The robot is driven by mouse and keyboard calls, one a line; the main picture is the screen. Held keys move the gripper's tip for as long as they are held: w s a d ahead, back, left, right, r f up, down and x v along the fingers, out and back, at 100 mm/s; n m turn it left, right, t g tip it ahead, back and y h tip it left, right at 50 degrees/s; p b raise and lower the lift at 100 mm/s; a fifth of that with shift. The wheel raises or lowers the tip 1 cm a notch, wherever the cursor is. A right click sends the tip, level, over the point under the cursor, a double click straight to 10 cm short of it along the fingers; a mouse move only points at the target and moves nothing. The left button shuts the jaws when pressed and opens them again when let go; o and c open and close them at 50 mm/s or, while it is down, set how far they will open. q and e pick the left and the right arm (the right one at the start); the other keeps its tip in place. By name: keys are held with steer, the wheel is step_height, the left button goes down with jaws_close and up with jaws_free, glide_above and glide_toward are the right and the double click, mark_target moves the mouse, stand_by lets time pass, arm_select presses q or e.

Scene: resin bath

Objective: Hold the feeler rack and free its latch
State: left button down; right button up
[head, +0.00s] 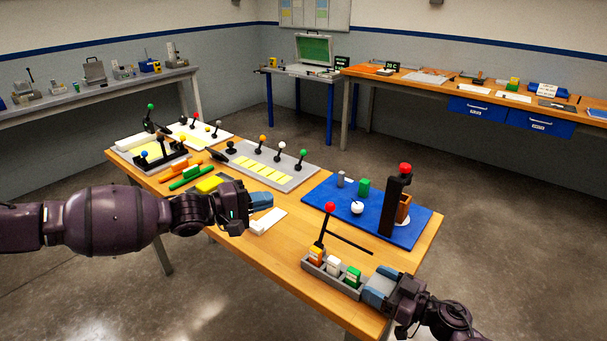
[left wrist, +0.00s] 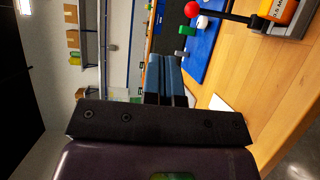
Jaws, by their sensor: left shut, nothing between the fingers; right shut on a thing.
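The feeler rack (head: 348,290) is a grey tray at the table's front right, holding orange, white and green labelled blocks. A red knob (head: 330,207) tops a dark lever at its back end, and a black bar (head: 348,241) extends above it to the right. I take these for the latch. My right gripper (head: 376,291) is shut on the rack's near right end. My left gripper (head: 262,201) is shut and empty above the table, left of the rack and apart from it. The left wrist view shows its blue fingers (left wrist: 166,78), the red knob (left wrist: 192,9) and part of the rack (left wrist: 291,22).
A blue mat (head: 318,200) behind the rack bears a dark post with a red top, a white ball and green block. A grey panel (head: 250,178) with knobbed levers lies farther left. A white block (head: 266,222) lies near my left gripper. Bare wood (head: 290,250) separates it from the rack.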

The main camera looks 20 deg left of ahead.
arm_select(q)
steer(key=s+d+f+n+t+y, duration=0.1)
steer(key=s+d+f+n+t, duration=0.2)
steer(key=s+d+f+n, duration=0.4)
steer(key=w+d+m+t+y, duration=0.1)
steer(key=w+d+m, duration=0.3)
steer(key=w, duration=1)
steer(key=shift+y, duration=0.8)
